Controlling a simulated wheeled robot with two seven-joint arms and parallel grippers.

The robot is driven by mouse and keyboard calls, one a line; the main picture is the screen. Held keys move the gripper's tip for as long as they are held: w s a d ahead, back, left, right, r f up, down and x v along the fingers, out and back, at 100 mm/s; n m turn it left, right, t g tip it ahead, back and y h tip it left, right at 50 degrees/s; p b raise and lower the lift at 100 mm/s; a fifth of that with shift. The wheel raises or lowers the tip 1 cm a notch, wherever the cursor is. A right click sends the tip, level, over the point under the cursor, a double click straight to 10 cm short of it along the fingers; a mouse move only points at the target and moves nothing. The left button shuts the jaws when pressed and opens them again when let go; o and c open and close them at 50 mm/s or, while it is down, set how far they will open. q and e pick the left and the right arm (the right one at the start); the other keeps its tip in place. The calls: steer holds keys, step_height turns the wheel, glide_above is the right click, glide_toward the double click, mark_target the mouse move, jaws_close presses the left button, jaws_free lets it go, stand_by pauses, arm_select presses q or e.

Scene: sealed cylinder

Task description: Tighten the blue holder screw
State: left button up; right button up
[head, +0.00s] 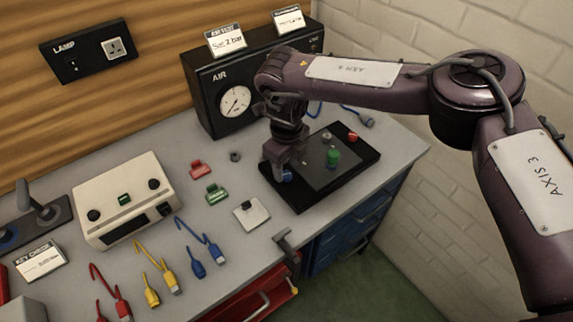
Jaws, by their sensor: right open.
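A black tray (352,183) lies on the grey bench in front of the AIR box. A blue piece (287,175), which looks like the blue holder screw, sits at the tray's left end. My right gripper (282,172) points down right over it, its fingers open and close around or beside it; I cannot tell whether they touch it. The fingers hide part of the blue piece. A green cylinder (333,157) stands on the tray to the right, with a red knob (352,137) and a small grey piece (326,136) behind it. My left gripper is not in view.
The AIR box (205,90) with a gauge stands behind my right gripper. A red clip (200,169), a green clip (216,193) and a white square plate (251,214) lie left of the tray. A beige box (122,199) and coloured cables stand further left.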

mark_target(287, 176)
steer(key=shift+f, duration=0.55)
steer(key=shift+w+f, duration=0.1)
steer(key=shift+f, duration=0.45)
steer(key=c, duration=1)
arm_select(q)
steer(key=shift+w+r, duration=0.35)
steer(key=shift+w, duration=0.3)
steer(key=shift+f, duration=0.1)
